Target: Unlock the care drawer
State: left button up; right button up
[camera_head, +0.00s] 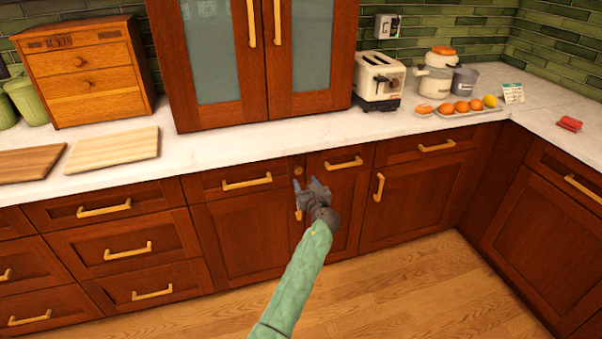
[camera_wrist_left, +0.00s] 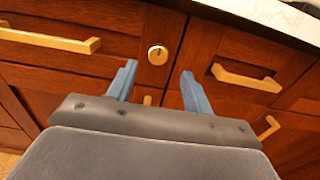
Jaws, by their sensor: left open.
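A round brass lock (camera_head: 298,170) with a dark keyhole is set in the dark wood cabinet front, just under the counter. It also shows in the left wrist view (camera_wrist_left: 157,55). A drawer with a brass bar handle (camera_head: 247,183) is left of the lock, and another drawer (camera_head: 343,164) is right of it. I cannot tell which one is the care drawer; both look shut. My left gripper (camera_head: 312,184) is open and empty in front of the cabinet, its blue fingers (camera_wrist_left: 158,82) pointing toward the lock, just below it in the wrist view. My right gripper is not seen.
The white counter (camera_head: 230,152) runs above the drawers. It bears cutting boards (camera_head: 115,148), a wooden drawer box (camera_head: 85,72), a toaster (camera_head: 378,78), and a tray (camera_head: 455,113) with eggs and a lemon. The wood floor (camera_head: 420,285) is clear.

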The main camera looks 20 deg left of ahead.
aim_at(299, 171)
pick_arm(q)
jog(key=p+x, duration=0.1)
jog(key=x, duration=0.4)
jog(key=shift+w+a, duration=0.25)
jog(key=shift+a, duration=0.05)
jog(key=shift+w+a, duration=0.35)
jog(key=shift+w, duration=0.2)
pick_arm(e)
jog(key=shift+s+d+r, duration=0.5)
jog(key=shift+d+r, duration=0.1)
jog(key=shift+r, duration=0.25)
pick_arm(q)
jog(key=shift+c, duration=0.4)
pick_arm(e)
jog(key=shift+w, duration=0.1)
pick_arm(q)
grip_shut()
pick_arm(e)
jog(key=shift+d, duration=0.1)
